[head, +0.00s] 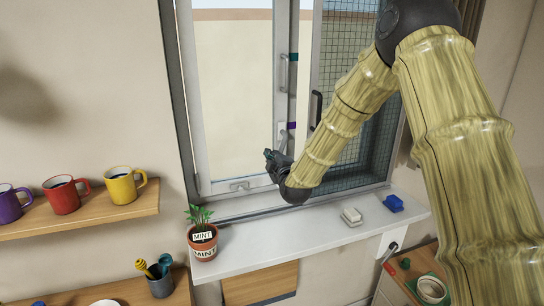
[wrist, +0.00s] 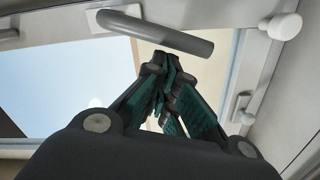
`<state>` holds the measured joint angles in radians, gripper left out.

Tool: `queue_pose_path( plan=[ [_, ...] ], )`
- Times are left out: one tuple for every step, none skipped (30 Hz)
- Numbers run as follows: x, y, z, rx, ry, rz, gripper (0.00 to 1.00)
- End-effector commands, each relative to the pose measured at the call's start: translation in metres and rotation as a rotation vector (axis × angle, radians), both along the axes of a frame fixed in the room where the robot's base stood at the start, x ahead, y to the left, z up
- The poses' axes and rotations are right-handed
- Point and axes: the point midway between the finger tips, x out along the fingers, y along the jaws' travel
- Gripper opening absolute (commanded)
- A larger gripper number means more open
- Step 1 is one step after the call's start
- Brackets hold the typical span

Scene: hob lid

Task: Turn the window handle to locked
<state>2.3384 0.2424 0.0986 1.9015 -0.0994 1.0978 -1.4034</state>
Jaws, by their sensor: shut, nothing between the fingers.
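The window handle (wrist: 165,32) is a grey bar that runs from a pale base plate on the white window frame (wrist: 55,25) in the wrist view. In the head view the handle (head: 283,136) is small, just above my gripper, and partly hidden by it. My gripper (head: 270,156) is shut and empty, low in front of the window. In the wrist view its fingertips (wrist: 163,68) lie just below the handle bar; I cannot tell whether they touch it. A purple mark (head: 291,125) and a teal mark (head: 292,57) are on the frame.
A black handle (head: 316,108) is on the right part of the window. The sill (head: 265,254) holds a mint pot (head: 203,243), a white block (head: 352,216) and a blue block (head: 393,203). Several mugs stand on the left shelf (head: 85,219). A white knob (wrist: 285,26) is at right in the wrist view.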

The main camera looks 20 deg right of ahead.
Motion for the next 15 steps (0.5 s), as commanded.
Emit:
queue_pose_path(
  plan=[
    [0.000,0.001,-0.002,-0.010,0.000,0.001,0.00],
    [0.000,0.000,-0.003,-0.018,0.000,0.001,0.00],
    [0.000,0.000,-0.005,-0.030,0.000,0.001,0.00],
    [0.000,-0.001,-0.006,-0.042,-0.001,0.001,0.00],
    [0.000,-0.002,-0.007,-0.054,-0.001,0.001,0.00],
    [0.000,-0.002,-0.008,-0.070,-0.002,0.002,0.00],
    [0.000,-0.003,-0.008,-0.083,-0.002,0.001,0.00],
    [0.000,-0.004,-0.009,-0.095,-0.003,0.001,0.00],
    [0.000,-0.005,-0.010,-0.112,-0.004,0.002,0.00],
    [0.000,-0.006,-0.010,-0.124,-0.005,0.001,0.00],
    [0.000,-0.007,-0.011,-0.137,-0.005,0.001,0.00],
    [0.000,-0.007,-0.012,-0.153,-0.005,0.002,0.00],
    [0.000,-0.009,-0.013,-0.165,-0.006,0.001,0.00],
    [0.000,-0.010,-0.014,-0.178,-0.007,0.001,0.00],
    [0.000,-0.010,-0.015,-0.195,-0.006,0.001,0.00]
  ],
)
